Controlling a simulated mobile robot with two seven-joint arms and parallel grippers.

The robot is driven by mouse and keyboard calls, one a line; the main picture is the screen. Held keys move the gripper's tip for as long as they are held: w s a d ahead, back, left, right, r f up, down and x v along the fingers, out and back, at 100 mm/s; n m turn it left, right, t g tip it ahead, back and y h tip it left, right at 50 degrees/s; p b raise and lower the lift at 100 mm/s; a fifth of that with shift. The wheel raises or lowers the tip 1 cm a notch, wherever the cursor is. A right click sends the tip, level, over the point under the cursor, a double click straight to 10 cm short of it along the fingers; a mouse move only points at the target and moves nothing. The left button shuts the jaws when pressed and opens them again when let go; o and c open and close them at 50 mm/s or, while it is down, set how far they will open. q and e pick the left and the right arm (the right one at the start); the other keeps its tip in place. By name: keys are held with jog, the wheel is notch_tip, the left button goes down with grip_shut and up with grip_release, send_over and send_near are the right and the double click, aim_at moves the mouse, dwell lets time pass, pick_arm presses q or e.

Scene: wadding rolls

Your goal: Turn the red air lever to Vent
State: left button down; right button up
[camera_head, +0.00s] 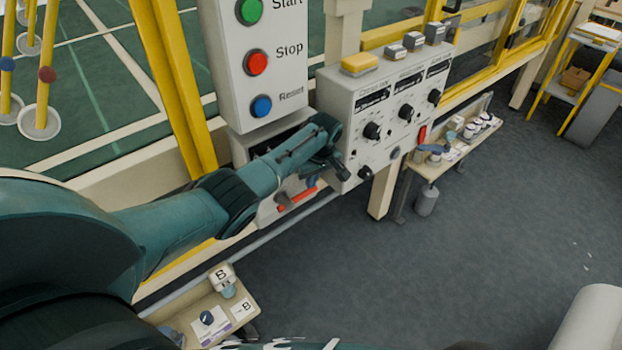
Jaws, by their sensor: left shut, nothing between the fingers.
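A red lever (297,199) lies at a slant on a pale box below the button panel. It is just below my left forearm, which hides part of the box and any lettering around the lever. My left gripper (344,173) is shut and empty. It is in front of the lower left part of the grey knob panel (390,135), to the right of and above the lever in the picture. I cannot tell whether it touches the panel. My right gripper is not in view.
Above is a panel with green (249,11), red (256,62) and blue (261,106) buttons. The knob panel has several black knobs. A shelf (445,160) with small containers stands to the right. A small tray (195,310) is at lower left. The floor right of centre is clear.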

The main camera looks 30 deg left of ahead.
pick_arm(q)
jog(key=shift+r, duration=0.1)
dwell(0.4)
jog(key=w+p+v, duration=0.1)
jog(key=p+v, duration=0.1)
jog(key=v, duration=1.1)
jog(key=s+d+f+m+t+h, duration=0.1)
jog(key=s+d+f+m, duration=0.1)
jog(key=s+d+f, duration=0.3)
jog(key=s+f+m+t+h, duration=0.1)
jog(key=s+f+m+t, duration=0.15)
jog(key=f, duration=0.35)
jog(key=s+d+f+m+t, duration=0.1)
jog(key=s+d+f+m, duration=0.25)
jog(key=f, duration=0.25)
jog(key=s+d+r+m+t+h, duration=0.1)
jog(key=s+d+m+t, duration=0.1)
jog(key=s, duration=0.7)
jog(key=s+d+r+m+t+h, duration=0.2)
jog(key=s+d+m+t, duration=0.1)
jog(key=s, duration=0.7)
jog(key=shift+m, duration=0.7)
